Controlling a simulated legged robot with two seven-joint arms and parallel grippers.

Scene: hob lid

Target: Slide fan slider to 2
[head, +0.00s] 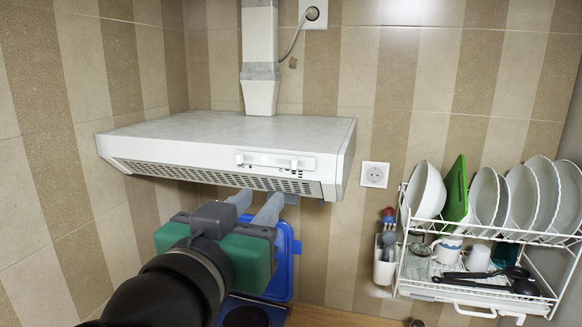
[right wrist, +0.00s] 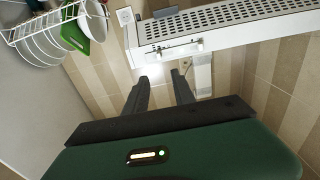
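The white range hood (head: 230,130) hangs on the tiled wall and also shows in the right wrist view (right wrist: 240,18). Its front edge carries a pale control strip (head: 275,161) with two small white knobs, a left knob (head: 240,158) and a right knob (head: 294,164). I cannot read any markings, so which knob is the fan slider and its setting are unclear. My right gripper (head: 260,196) is just below the hood's front edge, apart from the knobs. In the right wrist view its fingers (right wrist: 160,76) are spread and empty. My left gripper is not in view.
A blue panel (head: 285,257) stands behind and below my right gripper. A white dish rack (head: 480,290) with plates, bowls and a green board is at the right. A wall socket (head: 374,175) is beside the hood. The space before the hood's front is free.

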